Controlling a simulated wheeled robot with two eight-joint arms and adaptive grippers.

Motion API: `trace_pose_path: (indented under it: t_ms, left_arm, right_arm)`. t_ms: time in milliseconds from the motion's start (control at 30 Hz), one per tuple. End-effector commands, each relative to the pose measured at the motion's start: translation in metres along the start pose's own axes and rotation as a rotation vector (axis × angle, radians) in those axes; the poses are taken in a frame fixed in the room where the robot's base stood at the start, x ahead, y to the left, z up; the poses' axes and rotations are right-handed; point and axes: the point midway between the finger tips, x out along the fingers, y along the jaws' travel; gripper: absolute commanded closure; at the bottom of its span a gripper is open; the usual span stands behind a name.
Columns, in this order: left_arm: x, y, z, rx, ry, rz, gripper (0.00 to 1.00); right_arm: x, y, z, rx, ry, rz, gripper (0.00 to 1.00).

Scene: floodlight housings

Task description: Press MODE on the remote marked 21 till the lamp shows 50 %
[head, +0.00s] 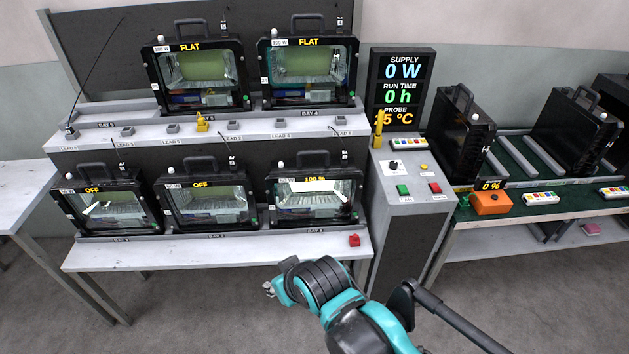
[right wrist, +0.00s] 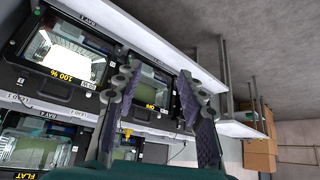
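Three white remotes with coloured buttons show in the head view: one on the grey supply cabinet (head: 409,144), one on the green bench (head: 541,198) and one at the far right (head: 612,192). Their numbers are too small to read. The lower right floodlight (head: 318,215) is lit and shows 100 %; it also shows in the right wrist view (right wrist: 68,55). A 0 % display stands by the orange block (head: 491,203) on the green bench. My right gripper (head: 270,289) is in front of the rack, away from the remotes. Its fingers (right wrist: 156,78) are apart and empty. My left gripper is out of view.
Two lower floodlights (head: 208,203) read OFF and two upper ones (head: 202,72) read FLAT. Two black housings (head: 461,138) stand on the green bench. The floor before the rack is clear.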

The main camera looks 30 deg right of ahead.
Motion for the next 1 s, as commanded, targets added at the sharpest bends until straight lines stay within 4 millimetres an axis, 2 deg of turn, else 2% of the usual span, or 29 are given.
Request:
trace_pose_path:
  t_ms: [100, 200, 267, 1000]
  left_arm:
    - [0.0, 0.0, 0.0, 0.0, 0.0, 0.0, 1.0]
    - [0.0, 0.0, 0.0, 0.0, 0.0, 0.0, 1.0]
    - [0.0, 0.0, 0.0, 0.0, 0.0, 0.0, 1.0]
    - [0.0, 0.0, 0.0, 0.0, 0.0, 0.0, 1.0]
  right_arm:
    - [0.0, 0.0, 0.0, 0.0, 0.0, 0.0, 0.6]
    - [0.0, 0.0, 0.0, 0.0, 0.0, 0.0, 0.86]
    - [0.0, 0.0, 0.0, 0.0, 0.0, 0.0, 1.0]
    - [0.0, 0.0, 0.0, 0.0, 0.0, 0.0, 1.0]
